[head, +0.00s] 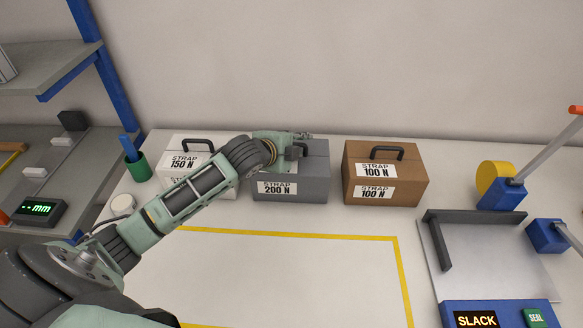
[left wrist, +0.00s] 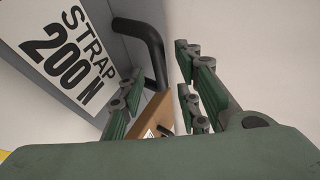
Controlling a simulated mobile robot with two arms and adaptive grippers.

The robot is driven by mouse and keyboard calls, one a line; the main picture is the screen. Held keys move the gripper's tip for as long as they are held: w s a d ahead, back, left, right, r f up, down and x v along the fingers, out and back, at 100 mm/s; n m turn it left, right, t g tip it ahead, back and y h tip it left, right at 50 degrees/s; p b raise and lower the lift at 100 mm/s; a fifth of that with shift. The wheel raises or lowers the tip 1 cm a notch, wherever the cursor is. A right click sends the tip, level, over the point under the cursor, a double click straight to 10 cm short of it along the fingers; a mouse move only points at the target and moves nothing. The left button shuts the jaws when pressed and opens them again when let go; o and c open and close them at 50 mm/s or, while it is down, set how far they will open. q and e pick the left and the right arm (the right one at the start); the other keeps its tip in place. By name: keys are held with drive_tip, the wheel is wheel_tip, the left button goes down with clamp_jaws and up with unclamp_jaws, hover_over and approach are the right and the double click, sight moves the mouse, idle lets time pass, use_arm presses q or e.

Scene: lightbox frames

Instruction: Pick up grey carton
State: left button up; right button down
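The grey carton (head: 316,187), labelled "STRAP 200 N", stands on the table between a white and a brown carton. My left gripper (head: 297,137) is over its top, and my arm and gripper hide much of the lid and handle. In the left wrist view the grey carton (left wrist: 113,38) fills the upper left. Its dark handle (left wrist: 153,48) rises near the open gap between the fingers of my left gripper (left wrist: 158,90). The fingers stand apart, and I see no grip on the handle. My right gripper is in neither view.
The white carton (head: 171,147) is partly behind my left arm. The brown carton (head: 414,188) stands right of the grey one with a small gap. A yellow-outlined area (head: 300,275) in front is clear. A blue-and-metal fixture (head: 485,262) is at right, a green cup (head: 138,167) at left.

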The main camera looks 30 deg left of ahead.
use_arm(q)
clamp_jaws()
drive_tip(key=shift+s+f, duration=0.1)
idle(0.6)
drive_tip(key=shift+r, duration=0.25)
